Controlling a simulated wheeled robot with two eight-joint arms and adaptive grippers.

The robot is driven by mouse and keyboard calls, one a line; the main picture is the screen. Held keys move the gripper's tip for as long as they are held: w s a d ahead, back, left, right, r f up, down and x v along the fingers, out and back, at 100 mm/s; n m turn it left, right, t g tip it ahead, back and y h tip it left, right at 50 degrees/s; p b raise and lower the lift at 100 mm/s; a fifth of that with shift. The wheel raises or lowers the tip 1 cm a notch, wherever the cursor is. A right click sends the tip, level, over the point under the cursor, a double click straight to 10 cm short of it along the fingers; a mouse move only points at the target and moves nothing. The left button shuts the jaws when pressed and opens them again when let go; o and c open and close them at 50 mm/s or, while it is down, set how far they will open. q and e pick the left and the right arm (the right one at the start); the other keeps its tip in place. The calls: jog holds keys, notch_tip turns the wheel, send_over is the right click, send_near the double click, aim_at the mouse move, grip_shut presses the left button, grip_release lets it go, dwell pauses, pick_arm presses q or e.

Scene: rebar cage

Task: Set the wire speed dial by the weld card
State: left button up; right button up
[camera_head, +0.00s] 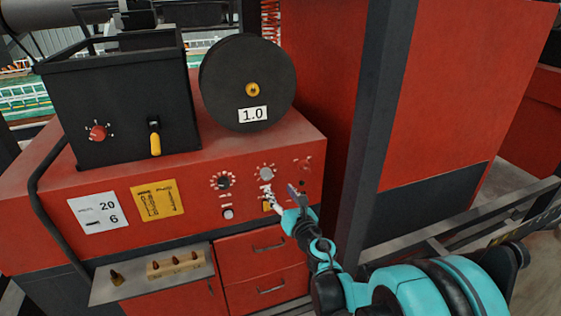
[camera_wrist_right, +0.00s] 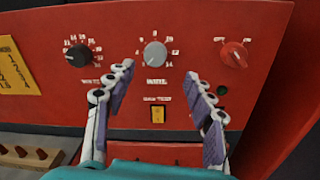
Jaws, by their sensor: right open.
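The white weld card (camera_head: 98,213) on the red welder's front reads 20 above 6. The grey wire dial (camera_head: 266,172) sits on the panel between a black dial (camera_head: 221,181) and a red off/on knob (camera_head: 303,164). In the right wrist view the grey dial (camera_wrist_right: 155,54) has a number scale around it; I cannot read its exact setting. My right gripper (camera_head: 281,191) is open and empty in front of the panel. In the wrist view its fingers (camera_wrist_right: 160,74) stand either side and just below the grey dial, apart from it. My left gripper is not in view.
A yellow switch (camera_wrist_right: 158,115) lies below the grey dial. A black wire spool (camera_head: 225,88) marked 1.0 and a black box (camera_head: 120,105) stand on top. A shelf (camera_head: 130,292) with brass tips juts out at lower left. A dark post (camera_head: 375,120) stands right of the welder.

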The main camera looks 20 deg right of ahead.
aim_at(268, 176)
jog(key=shift+n, duration=0.3)
jog(key=w, duration=0.5)
jog(key=w+a+p, duration=0.1)
jog(key=w, duration=0.1)
jog(key=shift+w+f, duration=0.1)
jog(key=shift+w, duration=0.1)
jog(key=shift+w+a, duration=0.15)
jog(key=shift+a, duration=0.05)
jog(key=c, duration=1.2)
